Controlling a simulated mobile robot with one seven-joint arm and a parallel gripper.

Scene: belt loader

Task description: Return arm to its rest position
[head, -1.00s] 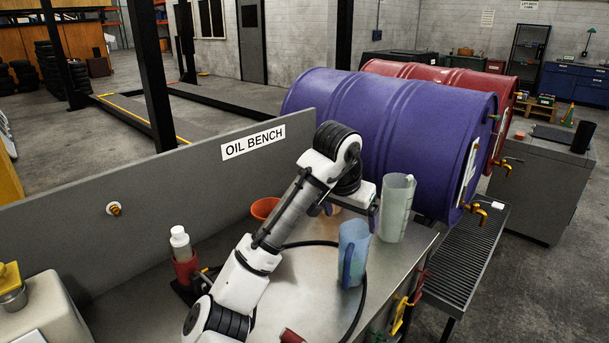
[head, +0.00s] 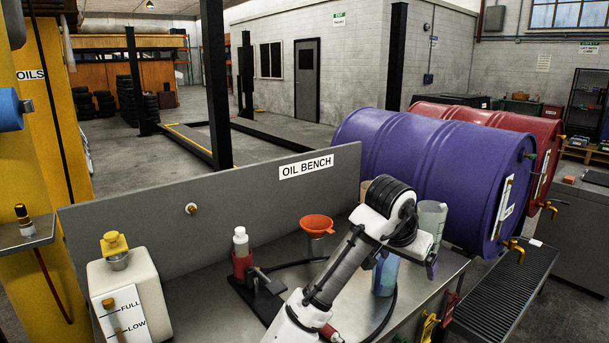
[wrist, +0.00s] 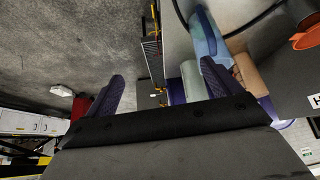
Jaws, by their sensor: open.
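My white and black arm reaches up over the oil bench (head: 235,290) and bends down at the right. My gripper (head: 432,268) is small in the head view, right of the blue jug (head: 384,278), which my arm partly covers. In the wrist view my gripper (wrist: 160,75) has its two dark fingers wide apart, with nothing held between them. There the blue jug (wrist: 205,38) and the pale clear jug (wrist: 192,82) appear beyond the right finger. The clear jug also stands behind my arm in the head view (head: 433,214).
An orange funnel (head: 316,223), a red bottle with a white top (head: 241,255) and a white tank (head: 125,300) stand on the bench. The purple drum (head: 435,175) and red drum (head: 490,125) lie at the right, beside a grated rack (head: 505,310). Open floor lies behind the bench panel.

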